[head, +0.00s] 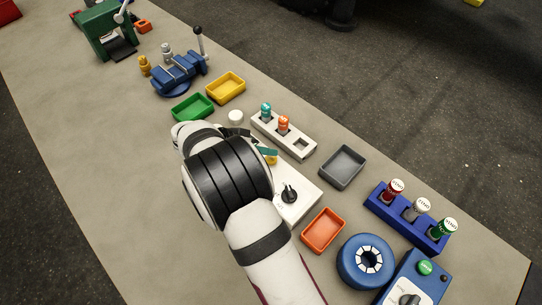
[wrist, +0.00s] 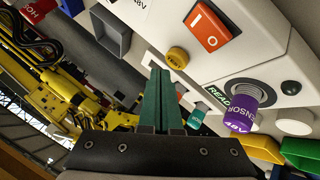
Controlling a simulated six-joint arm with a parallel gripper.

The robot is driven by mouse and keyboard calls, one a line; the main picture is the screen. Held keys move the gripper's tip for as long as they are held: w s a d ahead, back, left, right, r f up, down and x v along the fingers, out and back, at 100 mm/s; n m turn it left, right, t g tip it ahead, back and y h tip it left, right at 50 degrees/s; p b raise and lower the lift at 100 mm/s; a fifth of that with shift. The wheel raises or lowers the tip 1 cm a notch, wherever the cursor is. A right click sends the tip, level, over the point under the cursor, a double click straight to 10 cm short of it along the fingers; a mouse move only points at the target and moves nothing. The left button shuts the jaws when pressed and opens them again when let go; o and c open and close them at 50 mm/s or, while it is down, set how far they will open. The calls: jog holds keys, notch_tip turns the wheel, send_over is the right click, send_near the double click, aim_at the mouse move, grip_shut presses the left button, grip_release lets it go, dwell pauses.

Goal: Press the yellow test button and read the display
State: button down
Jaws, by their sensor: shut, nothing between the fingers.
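The yellow button (wrist: 178,57) sits on the white test box in the wrist view. My gripper (wrist: 160,72) is shut and empty, its teal fingers side by side, with the tips just below left of the button; I cannot tell whether they touch it. A green panel (wrist: 220,97) showing "READ" is partly covered by a purple sensor plug labelled SENSOR 48V (wrist: 245,106). In the head view, my arm hides much of the white box (head: 309,190); only a teal bit of my gripper (head: 266,151) shows beside a yellow patch.
An orange rocker switch (wrist: 208,28) is near the button. In the head view, a black knob (head: 289,194) stands on the box. An orange tray (head: 323,230), grey tray (head: 343,167) and white holder with coloured plugs (head: 283,138) lie close by. The left bench is mostly clear.

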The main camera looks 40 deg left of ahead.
jog(key=shift+f, duration=0.1)
jog(key=shift+f, duration=0.3)
jog(key=shift+f, duration=0.5)
dwell(0.8)
jog(key=shift+r, duration=0.9)
jog(key=shift+r, duration=2.55)
